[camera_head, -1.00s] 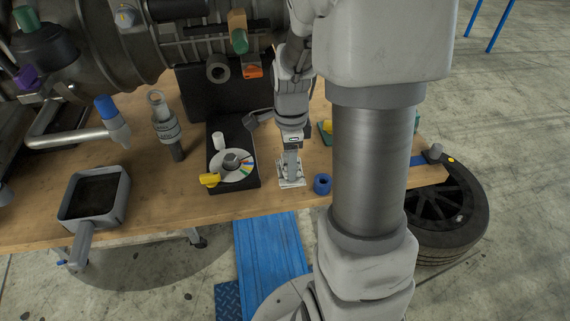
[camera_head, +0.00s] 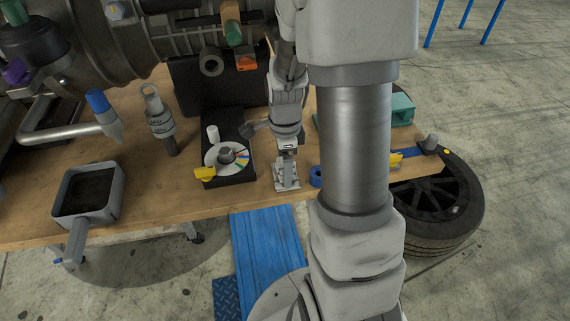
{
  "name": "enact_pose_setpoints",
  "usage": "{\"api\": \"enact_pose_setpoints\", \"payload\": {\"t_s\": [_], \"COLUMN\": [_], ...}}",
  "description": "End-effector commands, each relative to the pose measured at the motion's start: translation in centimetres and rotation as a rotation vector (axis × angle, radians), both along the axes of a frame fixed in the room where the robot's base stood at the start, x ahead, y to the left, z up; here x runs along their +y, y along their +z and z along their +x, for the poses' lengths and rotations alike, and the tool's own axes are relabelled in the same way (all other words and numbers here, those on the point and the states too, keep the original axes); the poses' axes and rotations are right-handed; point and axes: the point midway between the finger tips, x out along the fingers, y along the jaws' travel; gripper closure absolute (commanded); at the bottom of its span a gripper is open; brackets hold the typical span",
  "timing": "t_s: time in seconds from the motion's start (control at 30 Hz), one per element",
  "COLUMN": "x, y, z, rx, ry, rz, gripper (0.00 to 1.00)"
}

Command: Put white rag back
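The white rag (camera_head: 280,186) is a small pale patch on the wooden workbench (camera_head: 190,205), near its front edge, between a black tray and a blue ring. My gripper (camera_head: 287,180) points down right at the rag, and its fingers cover part of it. The fingers are small and pale against the rag. I cannot tell whether they are open or shut on it, or whether the rag is lifted.
The black tray (camera_head: 240,178) holds a disc with coloured marks (camera_head: 225,157). The blue ring (camera_head: 316,177) stands close to the right. A grey square pan (camera_head: 90,192) sits at left. An engine (camera_head: 100,45) is behind. Bare wood lies between pan and tray.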

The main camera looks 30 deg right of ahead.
Motion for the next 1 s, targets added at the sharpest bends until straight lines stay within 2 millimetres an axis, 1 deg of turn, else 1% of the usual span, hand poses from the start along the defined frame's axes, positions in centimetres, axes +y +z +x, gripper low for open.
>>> {"api": "enact_pose_setpoints", "payload": {"t_s": [0.3, 0.43, 0.57, 0.67, 1.0], "x": [0.0, -0.1, 0.0, 0.4, 0.5], "y": [0.1, 0.5, 3.1, 5.0, 13.1], "z": [0.0, 0.0, 0.1, -0.3, -0.6], "rx": [0.000, -0.001, -0.006, -0.007, -0.005], "ry": [-0.001, -0.002, 0.000, 0.001, 0.000], "rz": [0.000, 0.000, -0.002, -0.001, -0.002], "gripper": [0.11, 0.11, 0.11, 0.11, 0.11]}}
